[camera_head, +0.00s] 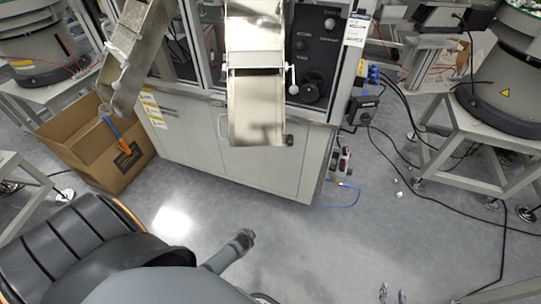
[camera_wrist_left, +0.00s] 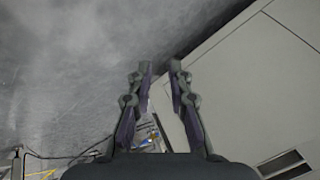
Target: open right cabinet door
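The right cabinet door (camera_head: 265,167) is a pale grey panel low on the machine's front, and it looks closed. A metal chute (camera_head: 257,120) hides its upper part, so I cannot make out its handle. A pale handle (camera_head: 222,127) shows near the seam with the left door (camera_head: 190,130). My left gripper (camera_wrist_left: 161,68) is open and empty in the left wrist view, with floor ahead and pale panels (camera_wrist_left: 250,80) to its right. My right gripper (camera_head: 392,293) is open and empty at the bottom edge, well away from the door.
A cardboard box (camera_head: 112,172) stands on the floor left of the cabinet. A second metal chute (camera_head: 135,50) hangs above it. Cables (camera_head: 415,150) and a stand with a round feeder (camera_head: 500,100) are at the right. The floor (camera_head: 310,235) before the cabinet is clear.

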